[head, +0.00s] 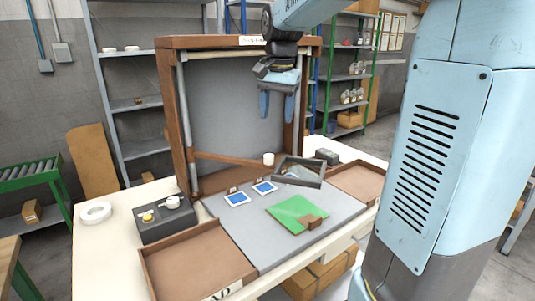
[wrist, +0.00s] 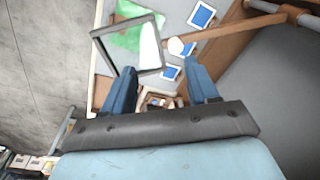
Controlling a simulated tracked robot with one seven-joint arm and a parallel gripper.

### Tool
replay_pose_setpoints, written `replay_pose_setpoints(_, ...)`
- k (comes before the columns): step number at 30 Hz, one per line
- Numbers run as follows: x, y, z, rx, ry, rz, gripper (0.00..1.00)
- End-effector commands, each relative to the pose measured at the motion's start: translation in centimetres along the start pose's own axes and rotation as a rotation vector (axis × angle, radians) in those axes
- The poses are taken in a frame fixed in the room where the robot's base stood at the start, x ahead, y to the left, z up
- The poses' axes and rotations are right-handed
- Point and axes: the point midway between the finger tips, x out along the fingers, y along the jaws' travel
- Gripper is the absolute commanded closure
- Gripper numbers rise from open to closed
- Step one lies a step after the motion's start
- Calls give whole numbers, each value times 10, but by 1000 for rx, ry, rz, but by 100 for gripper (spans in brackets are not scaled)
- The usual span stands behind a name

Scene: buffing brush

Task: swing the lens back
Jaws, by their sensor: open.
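The lens (head: 316,182) is a square dark frame at the end of a brown wooden arm (head: 233,159). The arm runs from the left post of the upright wooden frame. A pale round knob (head: 268,158) stands where the arm meets the lens. In the wrist view the lens (wrist: 104,59) shows upper left, with green seen through it, and the knob (wrist: 175,46) is right of it. My gripper (head: 277,110) is open and empty, fingers pointing down, above the lens and knob. It shows in the wrist view (wrist: 158,75) too, apart from both.
The grey board holds a green mat (head: 286,210), a brown block (head: 310,222) and blue-and-white cards (head: 238,199). Brown trays stand left (head: 200,265) and right (head: 358,180). A dark box (head: 165,222) with small parts is at left. The upright wooden frame (head: 170,110) stands behind.

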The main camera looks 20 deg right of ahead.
Motion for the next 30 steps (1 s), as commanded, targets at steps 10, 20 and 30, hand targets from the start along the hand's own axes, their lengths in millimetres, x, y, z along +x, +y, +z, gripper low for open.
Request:
replay_pose_setpoints(10, 17, -37, -44, 167, -61, 74, 41)
replay_pose_setpoints(20, 44, -37, -45, 181, -67, 82, 41)
replay_pose_setpoints(30, 104, -33, -40, 180, -67, 83, 41)
